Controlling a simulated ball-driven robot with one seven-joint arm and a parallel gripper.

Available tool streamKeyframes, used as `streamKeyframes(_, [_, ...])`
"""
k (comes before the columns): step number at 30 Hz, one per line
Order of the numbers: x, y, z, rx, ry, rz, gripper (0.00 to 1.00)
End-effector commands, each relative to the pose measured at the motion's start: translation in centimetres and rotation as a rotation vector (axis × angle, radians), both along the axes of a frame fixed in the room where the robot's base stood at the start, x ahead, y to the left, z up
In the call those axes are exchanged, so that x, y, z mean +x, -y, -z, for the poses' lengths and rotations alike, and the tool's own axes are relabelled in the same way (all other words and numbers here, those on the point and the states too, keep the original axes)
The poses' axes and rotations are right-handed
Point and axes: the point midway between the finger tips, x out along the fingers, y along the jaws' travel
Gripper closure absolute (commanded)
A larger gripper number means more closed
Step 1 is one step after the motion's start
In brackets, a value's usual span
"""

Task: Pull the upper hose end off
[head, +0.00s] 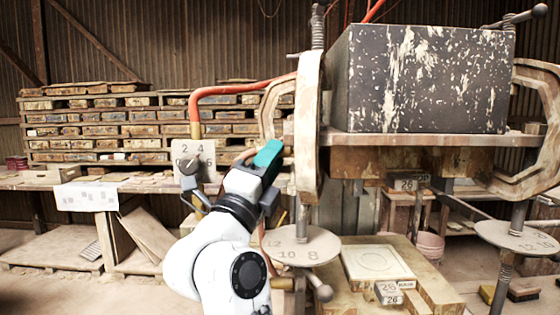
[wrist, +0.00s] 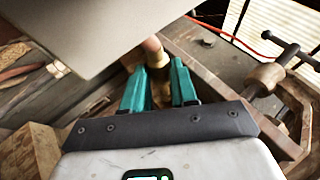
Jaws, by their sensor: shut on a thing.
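My gripper (head: 268,155) has teal fingers and reaches up to the left side of the press in the head view. In the wrist view the gripper (wrist: 160,82) is shut on the upper hose end, a brass-coloured fitting (wrist: 157,55) with a reddish-brown part at its top. The fitting stands between the fingers. In the head view the gripper hides this spot. An orange hose (head: 240,89) arches from the press leftward and bends down to a brass fitting (head: 195,131) above a numbered plate. I cannot tell whether the held end is still seated.
The press has a big dark speckled block (head: 430,80) on a wooden beam, with clamp frames (head: 307,120) and screws close to my gripper. A round numbered plate (head: 300,245) sits below it. In the wrist view a grey surface (wrist: 85,35) crowds the upper left.

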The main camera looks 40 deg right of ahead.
Motion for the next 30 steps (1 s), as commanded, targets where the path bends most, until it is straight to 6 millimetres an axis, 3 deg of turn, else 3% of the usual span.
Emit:
streamKeyframes(1, [1.0,-1.0,-0.8,-0.003,0.002,-0.033,1.00])
streamKeyframes(9, [2.0,-1.2,-0.9,-0.004,0.001,-0.037,1.00])
streamKeyframes(17, [2.0,-1.1,-0.8,-0.006,0.004,-0.036,1.00])
streamKeyframes(18, [1.9,-1.1,-0.8,-0.006,0.003,-0.035,0.72])
streamKeyframes(21, [1.9,-0.9,-0.7,-0.005,0.003,-0.031,0.62])
streamKeyframes(30, [1.7,-0.9,-0.3,-0.002,0.001,-0.023,0.62])
